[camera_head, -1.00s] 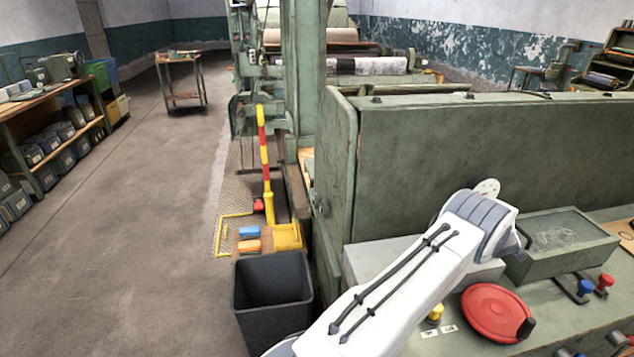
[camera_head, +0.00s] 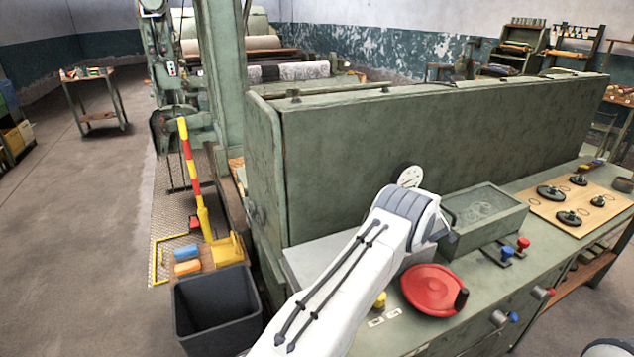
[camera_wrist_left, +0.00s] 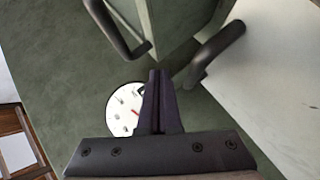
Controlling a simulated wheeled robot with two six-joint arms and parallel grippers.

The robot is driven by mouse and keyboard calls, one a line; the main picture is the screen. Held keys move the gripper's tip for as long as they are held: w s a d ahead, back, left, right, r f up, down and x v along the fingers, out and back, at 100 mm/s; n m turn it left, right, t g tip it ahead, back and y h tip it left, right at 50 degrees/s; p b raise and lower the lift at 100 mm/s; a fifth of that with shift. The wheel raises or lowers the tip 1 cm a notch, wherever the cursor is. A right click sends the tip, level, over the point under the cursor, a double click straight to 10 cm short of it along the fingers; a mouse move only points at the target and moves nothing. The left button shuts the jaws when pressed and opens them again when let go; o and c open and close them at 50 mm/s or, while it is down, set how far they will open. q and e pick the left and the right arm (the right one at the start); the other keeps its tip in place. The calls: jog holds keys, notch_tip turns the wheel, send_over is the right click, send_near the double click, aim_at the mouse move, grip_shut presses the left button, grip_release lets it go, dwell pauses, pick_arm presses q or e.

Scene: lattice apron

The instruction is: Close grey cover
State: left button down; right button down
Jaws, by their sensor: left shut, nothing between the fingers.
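A light grey box-like cover (camera_head: 312,262) sits on the green console against the tall green panel, partly hidden behind my left arm. I cannot tell from this angle how far it is open. In the left wrist view a pale flat surface with a dark bent handle (camera_wrist_left: 215,52) stands at the right; it may be this cover. My left gripper (camera_wrist_left: 157,78) is shut and empty, its fingers pointing between that handle and another dark handle (camera_wrist_left: 118,30). I cannot tell whether it touches either. In the head view its fingers are hidden behind my wrist. My right gripper is not in view.
A round white gauge (camera_head: 407,175) is just beyond my wrist. A green tray (camera_head: 487,212), a red handwheel (camera_head: 432,290) and red and blue knobs (camera_head: 515,247) are to the right on the console.

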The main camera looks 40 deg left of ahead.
pick_arm(q)
jog(key=s+d+r+m+h, duration=0.3)
jog(key=d+r, duration=1)
jog(key=d, duration=0.2)
jog(key=s+d+r+m+g+h, duration=0.1)
jog(key=s+d+r+m+h, duration=0.2)
jog(key=s+d, duration=0.35)
jog(key=s+d+r+m+g+h, duration=0.1)
jog(key=s+d+m+h, duration=0.1)
jog(key=s+d+m, duration=0.5)
jog(key=s+d+m+g+h, duration=0.1)
jog(key=s+d+m+g, duration=0.15)
jog(key=s, duration=0.55)
jog(key=s+d+m+g+h, duration=0.15)
jog(key=s+d, duration=0.25)
jog(key=s, duration=0.5)
jog(key=s+a+f+m+g+y, duration=0.1)
jog(key=s+a+m+g+y, duration=0.1)
jog(key=s, duration=1.1)
jog(key=s+a+f+m+g+y, duration=0.2)
jog(key=s+a+m+g, duration=0.2)
jog(key=s+a, duration=0.5)
jog(key=s+m, duration=0.2)
jog(key=s, duration=0.3)
jog(key=shift+a+f, duration=0.2)
jog(key=shift+f, duration=0.05)
